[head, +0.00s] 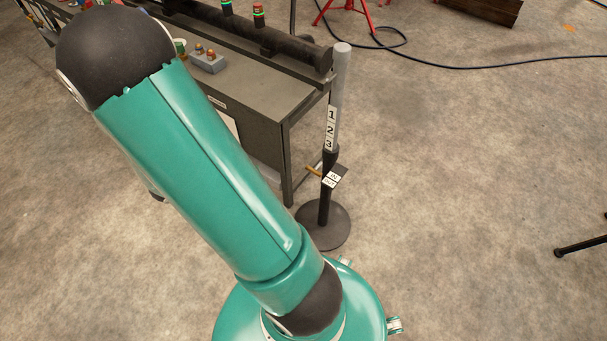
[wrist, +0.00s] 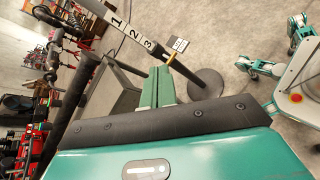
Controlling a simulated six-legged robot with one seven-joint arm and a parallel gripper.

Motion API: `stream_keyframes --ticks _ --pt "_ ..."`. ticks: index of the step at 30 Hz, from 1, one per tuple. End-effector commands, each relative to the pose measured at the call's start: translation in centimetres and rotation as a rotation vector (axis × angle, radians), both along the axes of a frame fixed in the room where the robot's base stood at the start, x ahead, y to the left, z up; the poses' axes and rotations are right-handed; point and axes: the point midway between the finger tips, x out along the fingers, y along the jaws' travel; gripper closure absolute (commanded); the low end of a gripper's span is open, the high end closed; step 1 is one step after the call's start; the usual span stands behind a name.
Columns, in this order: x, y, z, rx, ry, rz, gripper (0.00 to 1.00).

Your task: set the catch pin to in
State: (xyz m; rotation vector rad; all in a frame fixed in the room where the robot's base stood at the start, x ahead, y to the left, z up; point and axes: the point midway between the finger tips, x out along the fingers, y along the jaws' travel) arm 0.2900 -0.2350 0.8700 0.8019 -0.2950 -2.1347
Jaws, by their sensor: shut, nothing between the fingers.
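The catch pin (head: 314,171) is a small brass-coloured rod sticking out to the left of a slim upright stand (head: 325,200). A small black-and-white label plate (head: 333,178) sits beside it on the collar; its words are too small to read surely. In the wrist view the pin (wrist: 172,58) shows beside the label plate (wrist: 180,45), just beyond my gripper (wrist: 157,73). My gripper's green fingers are together and empty, pointing toward the stand. I cannot tell whether they touch the pin. In the head view my gripper is hidden.
The stand's grey upper tube carries the numbers 1, 2, 3 (head: 331,128); its round black base (head: 323,226) rests on the floor. A grey bench (head: 255,120) with a long black pipe (head: 270,38) stands left. Open concrete floor lies right. A black cable (head: 470,63) crosses behind.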

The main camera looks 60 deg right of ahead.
Motion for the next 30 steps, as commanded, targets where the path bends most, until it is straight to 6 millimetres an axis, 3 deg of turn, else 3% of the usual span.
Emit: stream_keyframes --ticks 9,18,22,30 --pt "-1.6 -4.1 -9.2 -0.085 0.332 0.237 1.0" --pt "-4.3 -5.3 -18.1 -0.079 0.537 0.481 1.0" --pt "-5.0 -5.3 -20.0 -0.068 0.567 0.535 1.0" --pt "-5.5 -7.3 -20.9 -0.066 0.574 0.546 1.0"
